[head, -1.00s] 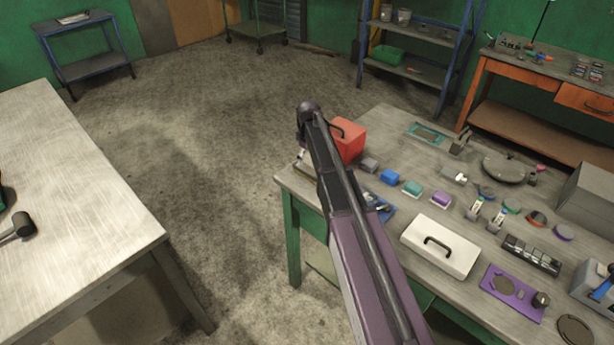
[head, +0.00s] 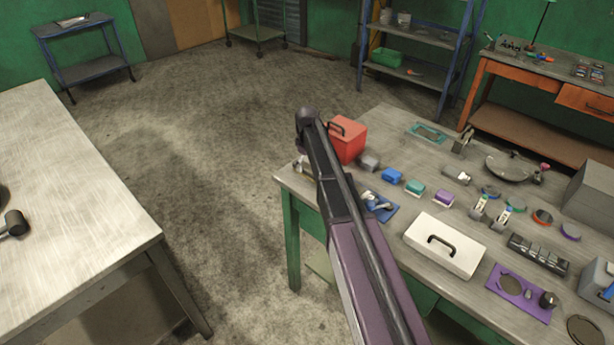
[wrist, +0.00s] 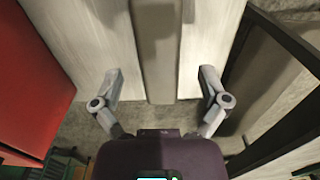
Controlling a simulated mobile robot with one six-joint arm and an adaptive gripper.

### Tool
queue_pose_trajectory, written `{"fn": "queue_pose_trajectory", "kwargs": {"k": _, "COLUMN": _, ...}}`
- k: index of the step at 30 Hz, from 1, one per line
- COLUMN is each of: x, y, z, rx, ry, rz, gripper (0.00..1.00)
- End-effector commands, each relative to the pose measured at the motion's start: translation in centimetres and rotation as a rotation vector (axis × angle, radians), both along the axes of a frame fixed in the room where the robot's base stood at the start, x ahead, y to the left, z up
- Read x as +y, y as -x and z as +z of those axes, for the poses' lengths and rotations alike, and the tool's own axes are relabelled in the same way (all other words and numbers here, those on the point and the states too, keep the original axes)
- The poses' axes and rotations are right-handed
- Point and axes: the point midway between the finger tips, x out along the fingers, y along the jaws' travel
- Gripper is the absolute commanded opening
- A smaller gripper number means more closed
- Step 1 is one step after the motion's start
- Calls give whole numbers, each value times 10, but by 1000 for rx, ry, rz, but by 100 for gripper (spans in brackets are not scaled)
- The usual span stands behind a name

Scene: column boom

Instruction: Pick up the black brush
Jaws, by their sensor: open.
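My gripper (wrist: 161,78) is open in the wrist view, its two grey fingers spread apart and pointing up the picture. A plain grey-brown bar-like shape (wrist: 155,45) runs between the fingers, with pale surfaces on both sides. I cannot tell what it is or whether it touches the fingers. I cannot make out a black brush for certain in either view. In the head view my arm reaches to the near left corner of the right workbench (head: 395,152), beside the red box, and hides most of the gripper.
The red box (head: 350,140) stands near my arm's end and fills the left of the wrist view (wrist: 30,70). A white box (head: 425,232), blue mat (head: 378,210) and several small items crowd the bench. A black mallet-like tool (head: 15,223) lies on the left table (head: 80,190). Floor between is clear.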

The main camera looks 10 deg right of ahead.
Motion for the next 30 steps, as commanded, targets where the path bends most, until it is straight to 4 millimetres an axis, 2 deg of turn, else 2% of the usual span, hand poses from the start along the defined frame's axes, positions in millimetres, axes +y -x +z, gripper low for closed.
{"fn": "queue_pose_trajectory", "kwargs": {"k": 1, "x": 0, "y": 0, "z": -8, "rx": 0, "ry": 0, "rz": 0, "gripper": 94}}
{"fn": "queue_pose_trajectory", "kwargs": {"k": 7, "x": 0, "y": 0, "z": -17, "rx": 0, "ry": 0, "rz": 0, "gripper": 94}}
{"fn": "queue_pose_trajectory", "kwargs": {"k": 27, "x": 0, "y": 0, "z": -18, "rx": 0, "ry": 0, "rz": 0, "gripper": 94}}
{"fn": "queue_pose_trajectory", "kwargs": {"k": 28, "x": 0, "y": 0, "z": -18, "rx": 0, "ry": 0, "rz": 0, "gripper": 91}}
{"fn": "queue_pose_trajectory", "kwargs": {"k": 30, "x": 0, "y": 0, "z": -18, "rx": 0, "ry": 0, "rz": 0, "gripper": 70}}
